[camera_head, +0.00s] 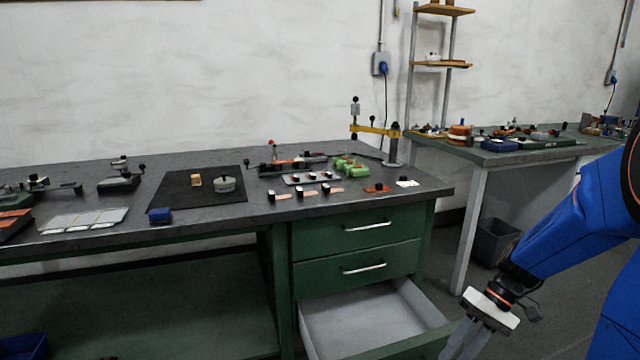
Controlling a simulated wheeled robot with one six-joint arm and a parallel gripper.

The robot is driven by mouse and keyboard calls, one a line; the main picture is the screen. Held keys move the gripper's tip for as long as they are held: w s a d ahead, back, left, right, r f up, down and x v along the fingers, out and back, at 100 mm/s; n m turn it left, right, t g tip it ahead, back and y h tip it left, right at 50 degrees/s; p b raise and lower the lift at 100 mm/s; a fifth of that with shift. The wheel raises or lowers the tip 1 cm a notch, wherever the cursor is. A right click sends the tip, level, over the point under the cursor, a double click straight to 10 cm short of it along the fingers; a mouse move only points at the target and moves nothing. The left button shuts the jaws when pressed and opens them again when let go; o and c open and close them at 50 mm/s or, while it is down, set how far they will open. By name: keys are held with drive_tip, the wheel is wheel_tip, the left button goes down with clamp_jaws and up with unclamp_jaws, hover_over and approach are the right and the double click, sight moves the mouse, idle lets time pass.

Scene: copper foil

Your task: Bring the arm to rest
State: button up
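My blue arm (575,235) reaches in from the right side of the view. It slopes down and to the left, in front of the gap between the two benches. My gripper (465,345) points down near the bottom edge, just right of the open drawer. Its fingers are partly cut off by the frame edge, so I cannot tell whether they are open or shut. I see nothing held in the visible part.
The green bench (360,225) has its bottom drawer (365,318) pulled out, empty in the visible part. Small tools and blocks lie on its dark top. A second bench (500,157) stands at the right, with a grey bin (495,241) below. Floor between is clear.

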drive_tip(key=s+a+r+t+h, duration=0.2)
drive_tip(key=s+r+t+h, duration=0.4)
drive_tip(key=s+r, duration=0.6)
drive_tip(key=shift+s+t+h, duration=0.4)
drive_tip(key=shift+s+t, duration=0.15)
drive_tip(key=shift+t, duration=0.35)
